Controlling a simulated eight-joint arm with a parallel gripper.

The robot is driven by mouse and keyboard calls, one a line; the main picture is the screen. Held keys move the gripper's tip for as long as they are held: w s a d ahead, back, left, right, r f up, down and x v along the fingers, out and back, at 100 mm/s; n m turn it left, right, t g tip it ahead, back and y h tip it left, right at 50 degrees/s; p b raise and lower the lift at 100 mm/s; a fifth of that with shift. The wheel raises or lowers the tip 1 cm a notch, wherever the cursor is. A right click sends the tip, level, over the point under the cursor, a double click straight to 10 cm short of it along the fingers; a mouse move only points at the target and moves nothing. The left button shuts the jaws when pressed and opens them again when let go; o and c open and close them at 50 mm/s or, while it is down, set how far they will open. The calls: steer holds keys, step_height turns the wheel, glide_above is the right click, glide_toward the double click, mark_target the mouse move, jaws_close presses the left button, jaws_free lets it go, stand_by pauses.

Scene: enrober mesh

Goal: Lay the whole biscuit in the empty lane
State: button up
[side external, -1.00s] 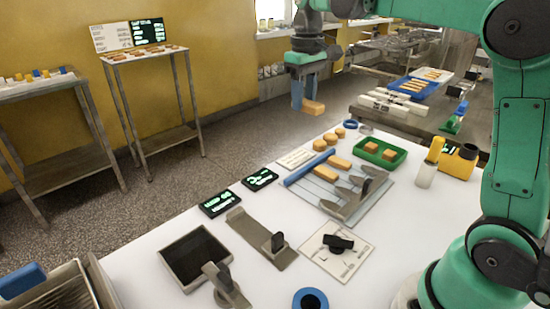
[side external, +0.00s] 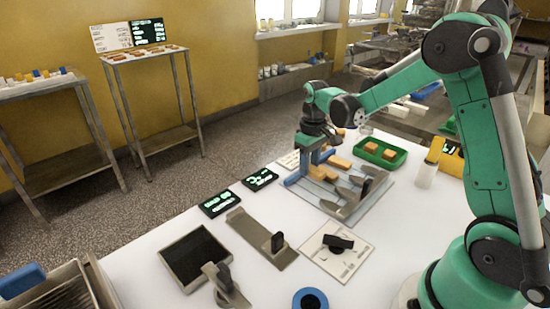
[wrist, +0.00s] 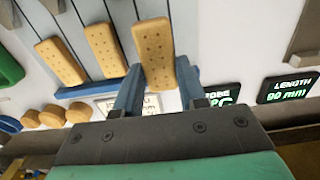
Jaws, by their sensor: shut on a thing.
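My gripper (side external: 311,166) is low over the far left end of the laned plate (side external: 335,208) in the side view. In the wrist view my gripper (wrist: 157,92) is shut on a whole oblong biscuit (wrist: 153,45) with rows of small holes. Two similar biscuits, a left one (wrist: 60,62) and a middle one (wrist: 104,49), lie in neighbouring lanes to its left. The held biscuit is over the lane at their right, near the blue bar (wrist: 85,90) across the lane ends. I cannot tell whether it touches the plate.
A green tray (side external: 402,160) with square pieces stands beyond the plate. Round biscuits (wrist: 54,116) lie outside the blue bar. Grey paddle-like parts (side external: 365,187) stand on the plate's right side. Dark displays (side external: 218,203) and a clamp plate (side external: 335,252) lie nearer on the white table.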

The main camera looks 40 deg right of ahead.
steer(key=shift+f, duration=1.8)
steer(key=o, duration=0.9)
steer(key=shift+f, duration=0.1)
step_height(320, 180, up, 12)
steer(key=shift+r, duration=0.1)
steer(key=s+a+t, duration=0.2)
steer(key=s+a, duration=0.1)
steer(key=a, duration=0.1)
steer(key=s+a+t, duration=0.2)
steer(key=s+a, duration=0.1)
steer(key=a, duration=0.1)
steer(key=s+a+r+t, duration=0.1)
steer(key=s+a+t, duration=0.2)
steer(key=a, duration=0.1)
